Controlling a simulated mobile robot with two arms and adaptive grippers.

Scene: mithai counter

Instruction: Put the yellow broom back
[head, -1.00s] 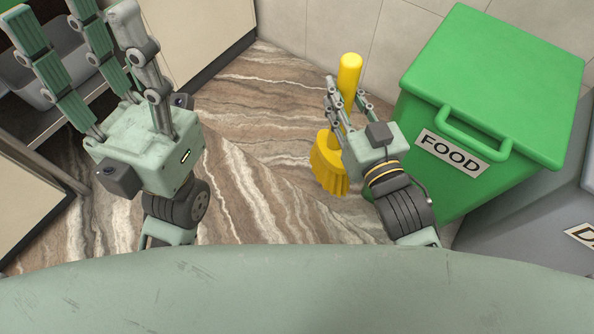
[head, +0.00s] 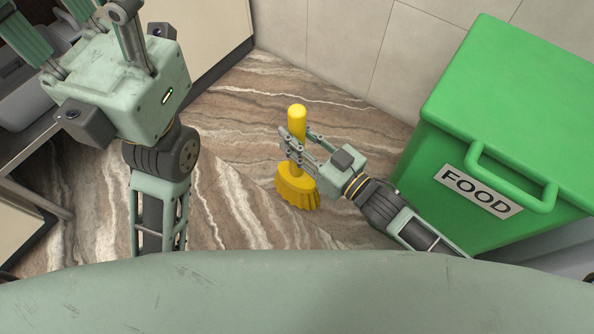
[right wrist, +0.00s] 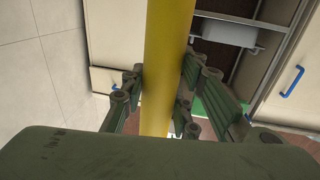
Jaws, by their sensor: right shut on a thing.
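The yellow broom (head: 297,187) is in the middle of the head view, handle top toward the camera and bristles below. My right gripper (head: 291,142) is shut around its handle, between the rounded top and the brush head. In the right wrist view the yellow handle (right wrist: 165,70) runs from top to bottom between the fingers. I cannot tell whether the bristles touch the floor. My left gripper is at the upper left of the head view, its fingers partly cut off by the frame edge, with nothing seen in it.
A green bin (head: 520,110) labelled FOOD stands to the right of the broom, near the tiled wall (head: 345,40). A shelf with a grey tray is at the far left. The brown streaked floor (head: 240,130) around the broom is clear.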

